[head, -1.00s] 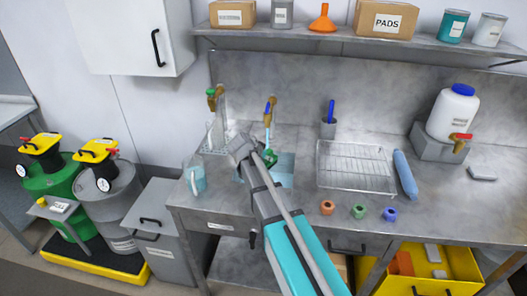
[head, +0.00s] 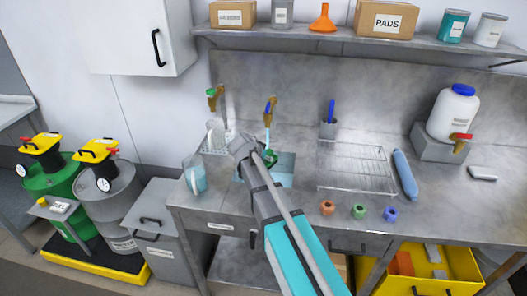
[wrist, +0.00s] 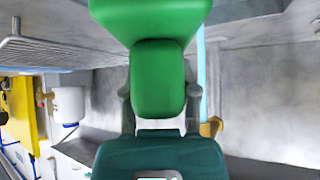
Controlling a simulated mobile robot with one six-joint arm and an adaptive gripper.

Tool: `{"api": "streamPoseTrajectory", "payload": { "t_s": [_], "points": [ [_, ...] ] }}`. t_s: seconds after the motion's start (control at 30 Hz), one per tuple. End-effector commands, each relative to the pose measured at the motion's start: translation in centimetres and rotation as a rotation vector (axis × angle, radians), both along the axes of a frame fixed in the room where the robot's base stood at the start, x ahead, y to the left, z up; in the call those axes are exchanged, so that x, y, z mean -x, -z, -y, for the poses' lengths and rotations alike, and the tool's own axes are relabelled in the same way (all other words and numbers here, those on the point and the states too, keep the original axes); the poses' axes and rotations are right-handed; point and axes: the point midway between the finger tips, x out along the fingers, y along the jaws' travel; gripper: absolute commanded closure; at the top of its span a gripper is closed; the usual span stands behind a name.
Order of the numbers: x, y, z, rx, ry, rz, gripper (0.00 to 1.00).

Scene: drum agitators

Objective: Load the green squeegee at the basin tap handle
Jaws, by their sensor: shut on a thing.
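My gripper (head: 264,156) is over the basin (head: 283,170) in the head view, shut on a green thing (head: 271,157), taken to be the green squeegee. In the wrist view the squeegee (wrist: 158,80) fills the middle, its narrower part between my two fingers and a wider green part beyond. Its far end is cut off by the frame. The basin tap (head: 269,108) is brass with a blue handle. A light-blue stream runs down from it, just beyond my gripper. The stream and brass tap (wrist: 211,128) show close to the squeegee in the wrist view.
A green-handled tap (head: 214,94) stands left of the basin, above a clear vessel (head: 214,132). A jug (head: 194,178) stands at the counter's left end. A wire rack (head: 355,168), blue roll (head: 404,175) and three small coloured pieces lie right. The overhead shelf (head: 345,36) spans the back.

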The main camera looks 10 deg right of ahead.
Motion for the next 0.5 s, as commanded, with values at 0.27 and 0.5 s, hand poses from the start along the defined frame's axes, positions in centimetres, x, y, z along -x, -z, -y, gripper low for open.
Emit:
{"api": "streamPoseTrajectory", "payload": {
  "t_s": [0.27, 0.5],
  "points": [
    [0.1, -0.1, 0.0, 0.0, 0.0, 0.0, 1.0],
    [1.2, -1.1, 0.1, 0.0, 0.0, 0.0, 1.0]
  ]
}}
